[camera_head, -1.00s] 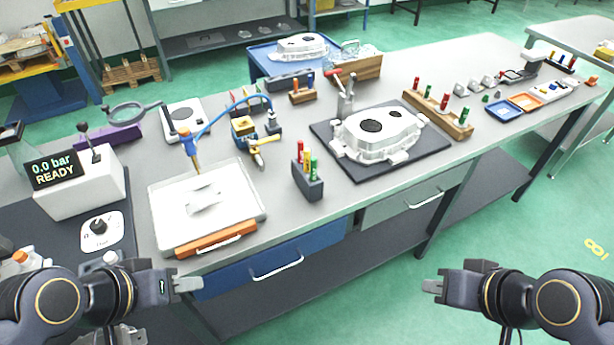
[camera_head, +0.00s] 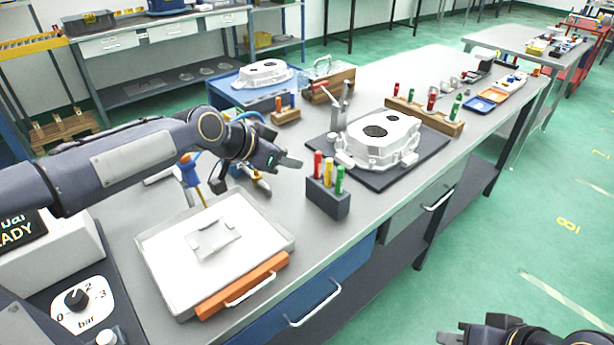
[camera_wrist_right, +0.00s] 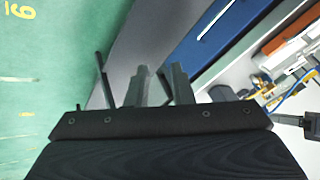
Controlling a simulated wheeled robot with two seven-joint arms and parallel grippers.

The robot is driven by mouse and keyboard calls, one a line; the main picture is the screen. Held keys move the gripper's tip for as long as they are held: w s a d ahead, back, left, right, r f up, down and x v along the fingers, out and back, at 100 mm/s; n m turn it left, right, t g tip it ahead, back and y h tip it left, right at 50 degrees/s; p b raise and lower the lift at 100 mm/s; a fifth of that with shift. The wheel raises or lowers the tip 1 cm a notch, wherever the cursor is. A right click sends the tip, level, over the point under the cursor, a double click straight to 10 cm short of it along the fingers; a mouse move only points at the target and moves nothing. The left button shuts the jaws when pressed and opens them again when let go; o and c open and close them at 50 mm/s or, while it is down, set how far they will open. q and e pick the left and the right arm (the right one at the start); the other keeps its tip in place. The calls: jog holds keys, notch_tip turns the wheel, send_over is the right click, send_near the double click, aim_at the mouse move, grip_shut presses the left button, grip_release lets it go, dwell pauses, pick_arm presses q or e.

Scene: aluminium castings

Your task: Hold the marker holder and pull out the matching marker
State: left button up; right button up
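The dark grey marker holder (camera_head: 328,198) stands upright near the bench's front edge in the head view. It holds a red marker (camera_head: 317,163), a yellow marker (camera_head: 328,172) and a green marker (camera_head: 340,179) in a row. My left gripper (camera_head: 292,163) is just left of the holder, apart from it and pointing toward it. Its fingers overlap, so its opening is unclear, and nothing shows in it. My right gripper (camera_head: 450,338) is low at the right, off the bench. The right wrist view shows its two fingers (camera_wrist_right: 160,88) apart with nothing between them.
A white casting (camera_head: 378,143) lies on a dark mat right of the holder. Behind it a wooden rack (camera_head: 437,120) holds red and green markers.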

jog(key=o, duration=0.7)
jog(key=w, duration=0.2)
jog(key=w+d+n+h, duration=0.1)
jog(key=w, duration=0.2)
jog(key=w+d+h, duration=0.1)
jog(key=w, duration=0.2)
jog(key=shift+d+r+n+t, duration=0.25)
jog(key=shift+n+t, duration=0.05)
jog(key=shift+t, duration=0.1)
jog(key=shift+o, duration=1.1)
jog(key=w+a+n+t, duration=0.1)
jog(key=w+n, duration=0.1)
jog(key=w, duration=0.5)
jog(key=shift+w+a, duration=0.15)
jog(key=shift+w, duration=0.05)
jog(key=n+t+y, duration=0.2)
jog(key=n+y, duration=0.5)
send_near(345, 203)
jog(key=x, duration=0.6)
jog(key=shift+w+d+f, duration=0.15)
jog(key=shift+d+f, duration=0.1)
jog(key=shift+d, duration=0.05)
jog(key=shift+w+a+y, duration=0.25)
jog(key=shift+a+y, duration=0.25)
jog(key=shift+a, duration=0.15)
jog(key=shift+x, duration=3.6)
